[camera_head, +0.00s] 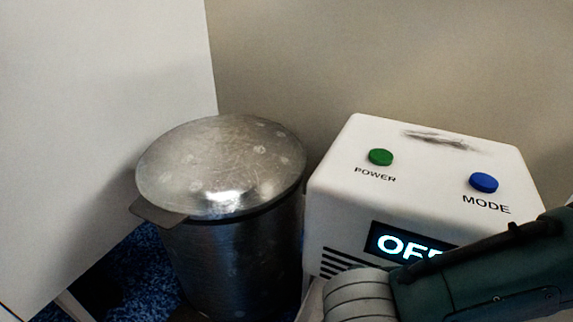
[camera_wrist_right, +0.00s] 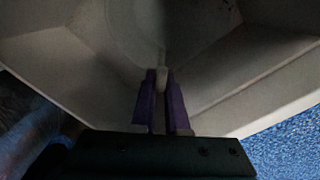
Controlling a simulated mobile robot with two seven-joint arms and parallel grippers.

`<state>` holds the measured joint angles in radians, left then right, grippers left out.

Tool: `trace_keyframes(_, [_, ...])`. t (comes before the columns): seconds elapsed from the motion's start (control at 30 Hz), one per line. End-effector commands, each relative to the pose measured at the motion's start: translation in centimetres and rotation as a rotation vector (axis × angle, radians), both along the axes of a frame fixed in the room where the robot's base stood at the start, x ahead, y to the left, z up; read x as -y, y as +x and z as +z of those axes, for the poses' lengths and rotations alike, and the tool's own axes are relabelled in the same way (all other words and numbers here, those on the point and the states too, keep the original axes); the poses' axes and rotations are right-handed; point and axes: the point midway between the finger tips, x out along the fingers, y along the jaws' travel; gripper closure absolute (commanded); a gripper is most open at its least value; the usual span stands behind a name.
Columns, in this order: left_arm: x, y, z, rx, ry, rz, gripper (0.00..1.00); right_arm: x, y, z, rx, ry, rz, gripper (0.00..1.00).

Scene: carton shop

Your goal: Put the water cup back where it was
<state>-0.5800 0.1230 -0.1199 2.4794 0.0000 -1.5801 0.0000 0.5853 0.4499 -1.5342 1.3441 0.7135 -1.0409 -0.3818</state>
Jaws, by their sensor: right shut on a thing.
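A large pale hollow vessel, which looks like the water cup (camera_wrist_right: 235,75), fills much of the right wrist view. My right gripper (camera_wrist_right: 162,80) has purple fingers closed on a small pale upright piece, apparently the cup's handle. The white machine (camera_head: 335,190) with a green POWER button, a blue MODE button and a display that appears to read OFF stands at the right in the head view. My right arm crosses in front of its lower front; the right gripper is hidden there. Whether the cup touches the machine cannot be told. My left gripper is not in view.
A metal bin (camera_head: 235,255) with a closed domed lid (camera_head: 220,165) stands close to the machine's left side. A white panel (camera_head: 90,120) rises at the far left, and a beige wall (camera_head: 400,60) stands behind. Blue carpet (camera_head: 145,270) shows below.

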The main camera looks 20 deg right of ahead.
Motion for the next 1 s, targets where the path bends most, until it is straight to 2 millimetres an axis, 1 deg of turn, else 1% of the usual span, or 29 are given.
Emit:
trace_keyframes(0.13, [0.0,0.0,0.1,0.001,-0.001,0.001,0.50,0.0,0.0,-0.2,-0.001,0.000,0.000,1.00])
trace_keyframes(0.17, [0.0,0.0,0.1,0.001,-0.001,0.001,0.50,0.0,0.0,-0.1,0.000,0.000,0.000,0.85])
trace_keyframes(0.23, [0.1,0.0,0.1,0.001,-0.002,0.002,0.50,0.0,0.0,-0.1,0.000,0.000,0.000,0.77])
trace_keyframes(0.27, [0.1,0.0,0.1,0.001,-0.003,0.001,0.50,0.0,0.0,-0.1,0.000,0.000,0.000,0.76])
trace_keyframes(0.6, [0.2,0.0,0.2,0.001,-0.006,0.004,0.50,0.0,0.0,0.2,0.000,0.000,0.000,0.76])
trace_keyframes(0.77, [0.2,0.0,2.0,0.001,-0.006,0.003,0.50,0.0,0.0,2.0,0.000,0.000,0.000,0.76])
trace_keyframes(0.87, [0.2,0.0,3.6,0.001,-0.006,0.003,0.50,0.0,0.0,3.7,0.000,0.001,-0.001,0.76])
trace_keyframes(1.0, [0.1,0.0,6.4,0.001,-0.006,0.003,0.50,0.0,0.0,6.6,0.000,0.000,-0.001,0.76])
